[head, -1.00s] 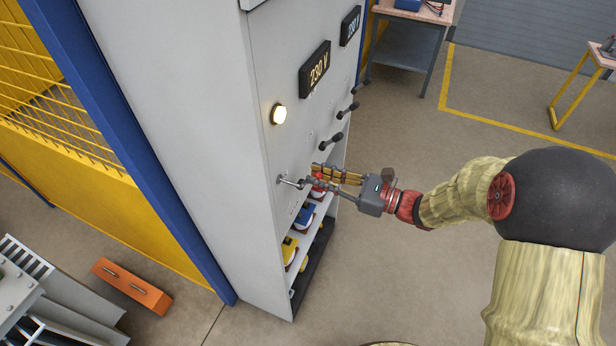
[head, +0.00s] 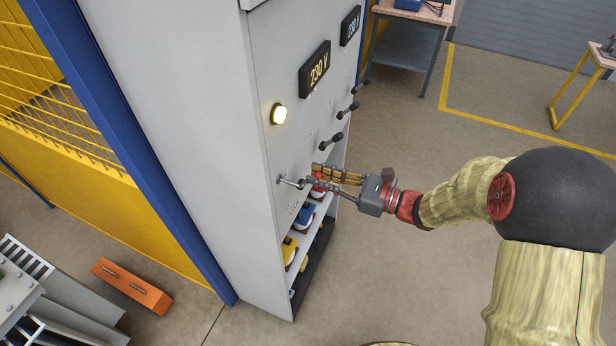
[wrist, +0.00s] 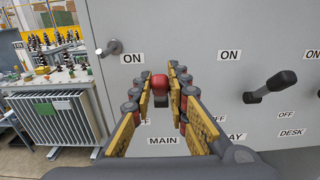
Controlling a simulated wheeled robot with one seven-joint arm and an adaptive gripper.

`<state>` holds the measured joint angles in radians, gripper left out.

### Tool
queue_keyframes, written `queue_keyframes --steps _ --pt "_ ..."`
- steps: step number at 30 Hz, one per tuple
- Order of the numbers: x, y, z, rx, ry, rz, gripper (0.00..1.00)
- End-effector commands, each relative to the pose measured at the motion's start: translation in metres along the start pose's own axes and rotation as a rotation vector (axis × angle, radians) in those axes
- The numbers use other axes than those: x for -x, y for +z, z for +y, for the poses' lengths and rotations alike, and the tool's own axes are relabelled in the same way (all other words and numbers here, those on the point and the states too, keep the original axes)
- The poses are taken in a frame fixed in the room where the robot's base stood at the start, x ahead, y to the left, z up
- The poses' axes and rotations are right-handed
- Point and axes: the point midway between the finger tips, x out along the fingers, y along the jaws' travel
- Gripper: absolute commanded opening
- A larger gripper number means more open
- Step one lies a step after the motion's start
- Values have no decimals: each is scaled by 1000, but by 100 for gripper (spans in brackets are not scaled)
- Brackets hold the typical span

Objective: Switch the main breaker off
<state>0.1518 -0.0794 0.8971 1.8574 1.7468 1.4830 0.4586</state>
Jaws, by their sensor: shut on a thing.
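The main breaker's handle shows its red end (wrist: 160,84) between my fingers in the wrist view. An ON label (wrist: 131,58) is above it, and a MAIN label (wrist: 163,141) is below; the OFF label there is mostly covered by a finger. My gripper (wrist: 161,92) is shut on this handle, with yellow-padded fingers on both sides. In the head view my gripper (head: 318,176) is against the front of the grey cabinet (head: 215,120), low on the panel. The fingers cover the handle there, and its exact tilt is hard to tell.
Other black levers (head: 332,139) (wrist: 270,87) stick out to the right of my gripper. Helmets (head: 304,216) fill shelves below. Floor to the right is open.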

Motion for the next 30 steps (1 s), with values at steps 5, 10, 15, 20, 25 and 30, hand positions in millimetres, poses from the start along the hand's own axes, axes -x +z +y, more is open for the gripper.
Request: queue_keyframes --steps 5,10,15,20,25,30 --pt "0 0 0 0 0 0 0" --pt "0 -1 0 0 -1 0 0" --pt "5 -7 0 -2 -2 1 0" --pt "12 -16 0 -4 -2 3 0" --pt "16 -20 0 -3 -2 3 0" --pt "16 -19 0 -3 -1 3 0"
